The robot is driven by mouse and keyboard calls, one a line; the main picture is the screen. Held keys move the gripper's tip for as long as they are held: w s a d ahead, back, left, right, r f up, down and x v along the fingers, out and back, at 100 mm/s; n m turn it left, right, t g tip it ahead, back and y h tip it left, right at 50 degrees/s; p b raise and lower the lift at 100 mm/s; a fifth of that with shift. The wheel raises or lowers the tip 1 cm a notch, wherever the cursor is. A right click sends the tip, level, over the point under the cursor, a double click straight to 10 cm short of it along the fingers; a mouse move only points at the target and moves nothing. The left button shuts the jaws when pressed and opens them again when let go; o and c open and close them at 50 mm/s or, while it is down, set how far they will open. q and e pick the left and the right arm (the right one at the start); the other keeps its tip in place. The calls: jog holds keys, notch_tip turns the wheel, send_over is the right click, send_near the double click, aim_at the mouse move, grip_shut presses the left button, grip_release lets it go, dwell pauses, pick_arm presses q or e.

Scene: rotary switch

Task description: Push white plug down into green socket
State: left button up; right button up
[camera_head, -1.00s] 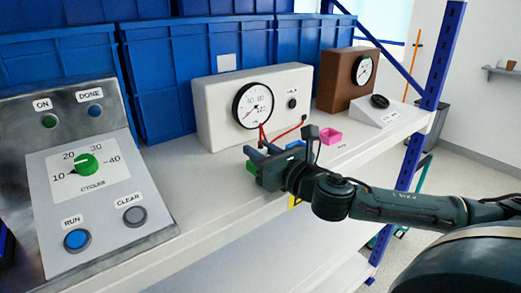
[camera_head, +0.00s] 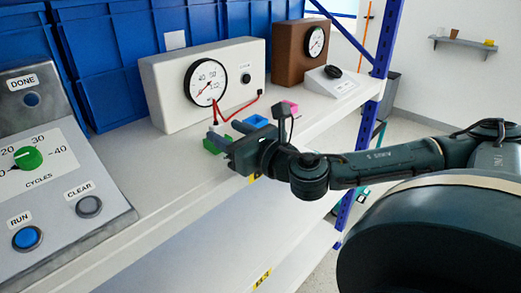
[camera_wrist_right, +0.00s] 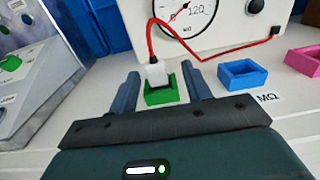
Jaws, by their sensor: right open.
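The white plug (camera_wrist_right: 157,74), with a red wire from its top, stands upright at the green socket (camera_wrist_right: 160,93) in the right wrist view. How deep it sits, I cannot tell. My right gripper (camera_wrist_right: 160,72) is open, one finger on each side of the plug, with gaps visible. In the head view my right gripper (camera_head: 226,133) is at the shelf's front, just by the green socket (camera_head: 212,145); the plug is mostly hidden there. My left gripper is not in view.
A white meter box (camera_head: 170,82) stands behind, joined by the red wire. A blue socket (camera_wrist_right: 242,75) and a pink socket (camera_wrist_right: 305,59) lie to the right. A control panel (camera_head: 60,180) stands left. Blue bins (camera_head: 110,60) line the back.

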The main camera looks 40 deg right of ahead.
jog(key=shift+s+a+p, duration=0.15)
jog(key=shift+s+p, duration=0.2)
jog(key=shift+s, duration=0.35)
jog(key=s+p, duration=0.1)
jog(key=p, duration=0.1)
jog(key=s+r+p, duration=0.1)
jog(key=s+p, duration=0.1)
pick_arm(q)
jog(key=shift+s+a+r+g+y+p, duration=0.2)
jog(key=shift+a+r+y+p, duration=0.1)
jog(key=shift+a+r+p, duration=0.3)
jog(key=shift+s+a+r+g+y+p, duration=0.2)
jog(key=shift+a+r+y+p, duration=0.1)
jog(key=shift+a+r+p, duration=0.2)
pick_arm(e)
jog(key=s, duration=0.5)
jog(key=shift+d+f, duration=0.25)
jog(key=shift+f, duration=0.15)
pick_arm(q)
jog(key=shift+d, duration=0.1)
